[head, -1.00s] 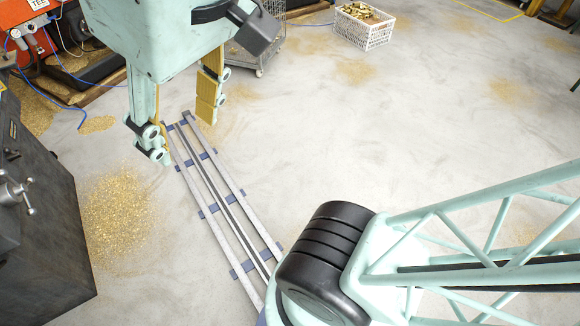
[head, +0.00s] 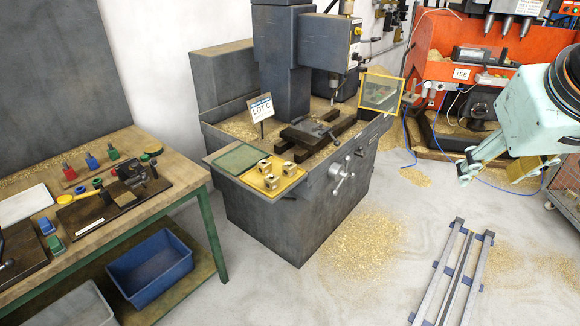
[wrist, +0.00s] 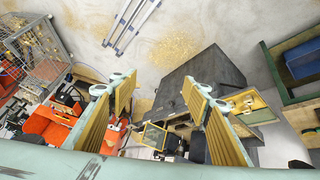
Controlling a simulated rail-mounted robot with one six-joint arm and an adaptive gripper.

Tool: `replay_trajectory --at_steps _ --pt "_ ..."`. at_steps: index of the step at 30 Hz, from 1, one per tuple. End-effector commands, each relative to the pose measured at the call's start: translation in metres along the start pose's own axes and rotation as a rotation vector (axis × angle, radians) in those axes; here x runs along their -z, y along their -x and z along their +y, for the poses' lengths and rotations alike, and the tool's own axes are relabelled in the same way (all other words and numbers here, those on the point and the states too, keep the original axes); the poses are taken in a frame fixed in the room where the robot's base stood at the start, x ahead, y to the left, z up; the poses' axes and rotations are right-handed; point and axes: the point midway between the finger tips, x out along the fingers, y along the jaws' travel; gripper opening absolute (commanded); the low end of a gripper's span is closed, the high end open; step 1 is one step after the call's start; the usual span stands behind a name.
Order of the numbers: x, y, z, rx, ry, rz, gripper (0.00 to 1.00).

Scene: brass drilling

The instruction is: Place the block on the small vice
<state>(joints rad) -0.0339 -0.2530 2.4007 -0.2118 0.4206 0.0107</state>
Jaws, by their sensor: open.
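Three small brass-coloured blocks with holes (head: 270,181) sit on a yellow tray (head: 285,184) at the front of the grey drilling machine. In the wrist view the tray (wrist: 262,115) is right of my gripper's right finger. A dark vice (head: 310,132) lies on the drilling machine's table under the drill. Another dark clamp-like device (head: 137,174) stands on the workbench at the left; I cannot tell which is the small vice. My gripper (head: 490,168) is at the right edge of the head view, away from the blocks. In the wrist view my gripper (wrist: 158,88) is open and empty.
A "LOT C" sign (head: 261,108) stands behind the tray, and a green pad (head: 236,158) lies beside it. A yellow-framed guard (head: 380,93) sticks out at the machine's right. The wooden workbench (head: 110,222) is at left. Floor rails (head: 452,275) lie lower right.

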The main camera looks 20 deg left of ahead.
Motion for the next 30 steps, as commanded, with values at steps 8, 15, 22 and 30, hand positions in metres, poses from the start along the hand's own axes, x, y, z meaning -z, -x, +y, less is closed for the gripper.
replay_trajectory --at_steps 8,15,22,30 --pt "0.054 -0.045 -0.004 0.003 0.070 0.067 0.44" --pt "0.096 -0.084 -0.013 0.015 0.130 0.130 0.44" --pt "0.134 -0.122 -0.027 0.036 0.187 0.191 0.44" --pt "0.172 -0.167 -0.051 0.074 0.252 0.261 0.44"
